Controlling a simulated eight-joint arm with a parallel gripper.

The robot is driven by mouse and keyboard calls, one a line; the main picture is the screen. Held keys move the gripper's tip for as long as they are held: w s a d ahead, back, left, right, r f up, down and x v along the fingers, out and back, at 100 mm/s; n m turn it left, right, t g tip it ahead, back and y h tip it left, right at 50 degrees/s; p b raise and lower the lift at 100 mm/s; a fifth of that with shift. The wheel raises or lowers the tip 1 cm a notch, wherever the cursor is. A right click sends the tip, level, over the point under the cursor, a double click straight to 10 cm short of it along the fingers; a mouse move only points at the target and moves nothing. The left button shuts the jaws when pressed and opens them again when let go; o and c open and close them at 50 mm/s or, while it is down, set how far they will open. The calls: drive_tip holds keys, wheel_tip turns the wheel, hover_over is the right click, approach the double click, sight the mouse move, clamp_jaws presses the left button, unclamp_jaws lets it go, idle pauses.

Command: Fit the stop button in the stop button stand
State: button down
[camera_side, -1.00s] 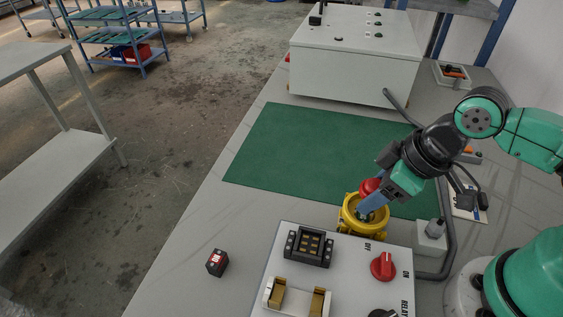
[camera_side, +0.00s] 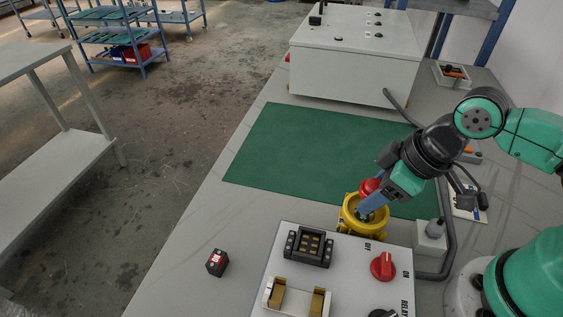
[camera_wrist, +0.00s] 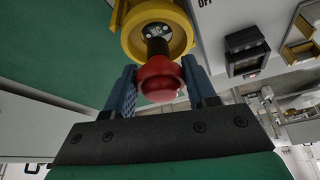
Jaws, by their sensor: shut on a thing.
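The red stop button (camera_wrist: 161,80) is between the two blue fingers of my gripper (camera_wrist: 160,84) in the wrist view, with its dark stem pointing at the yellow stand. In the side view my gripper (camera_side: 366,203) is shut on the stop button (camera_side: 370,186). The yellow stop button stand (camera_side: 349,222) is right at the gripper, beside the control panel. In the wrist view the stand (camera_wrist: 184,38) shows as a round yellow ring with a dark inside. The stem's end overlaps the ring's opening; I cannot tell how deep it sits.
A light control panel (camera_side: 345,265) with a red rotary knob (camera_side: 382,265) and a dark socket (camera_side: 309,246) stands in front. A small black and red block (camera_side: 217,262) lies at its left. The green mat (camera_side: 300,150) is clear. A large light cabinet (camera_side: 350,55) stands behind.

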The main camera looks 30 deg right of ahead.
drive_tip(key=shift+f, duration=0.9)
idle(0.3)
drive_tip(key=shift+c, duration=1)
unclamp_jaws()
drive_tip(key=shift+r, duration=0.15)
drive_tip(key=shift+v, duration=1.1)
wheel_tip(320, 180, up, 7)
drive_tip(key=shift+s, duration=0.1)
drive_tip(key=shift+w+d+r, duration=0.1)
drive_tip(key=shift+w+d, duration=0.1)
drive_tip(key=w+d+f+m+t+h, duration=0.2)
drive_tip(key=w+d+m+t, duration=0.1)
drive_tip(key=w+d+m, duration=0.2)
drive_tip(key=shift+w+d+m, duration=0.3)
drive_tip(key=shift+d, duration=0.35)
